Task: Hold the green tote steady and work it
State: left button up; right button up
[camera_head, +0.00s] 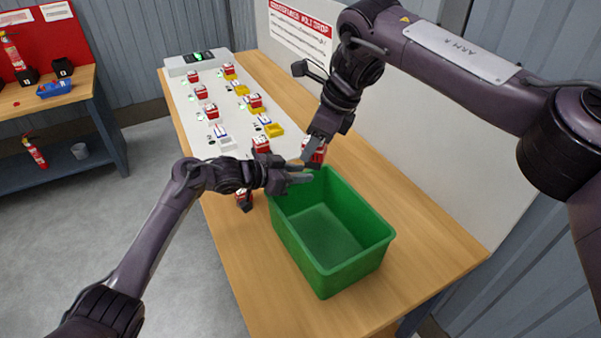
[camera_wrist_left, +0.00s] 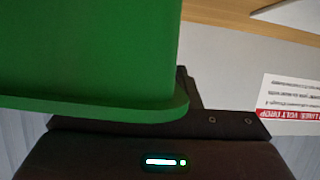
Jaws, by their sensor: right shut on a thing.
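The green tote (camera_head: 331,275) stands upright on the wooden bench, and its inside looks empty. My left gripper (camera_head: 301,172) is at the tote's back left rim, with its fingers apart. In the left wrist view the tote (camera_wrist_left: 90,50) fills the upper left, its rim very close to the gripper. Whether the fingers touch the rim cannot be told. My right gripper (camera_head: 314,140) points down just behind the tote's back edge, shut on a red and white block (camera_head: 315,154). The block is partly hidden by the fingers.
A pale board (camera_head: 200,105) with several red and white blocks and yellow trays lies behind the tote. One dark-based red block (camera_head: 243,199) sits left of the tote. The wooden bench (camera_head: 425,220) is clear to the tote's right. A wall panel (camera_head: 400,130) stands behind.

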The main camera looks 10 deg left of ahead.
pick_arm(q)
jog(key=shift+w+d+f, duration=0.15)
jog(key=shift+w+d, duration=0.1)
jog(key=shift+d, duration=0.1)
grip_shut()
pick_arm(e)
notch_tip(320, 180, down, 11)
jog(key=s+d+m+t+h, duration=0.1)
jog(key=s+m+t, duration=0.15)
jog(key=m, duration=0.65)
send_over(316, 235)
notch_tip(316, 235, down, 7)
jog(key=shift+t+h, duration=0.25)
jog(key=shift+h, duration=0.15)
jog(key=shift+f, duration=2)
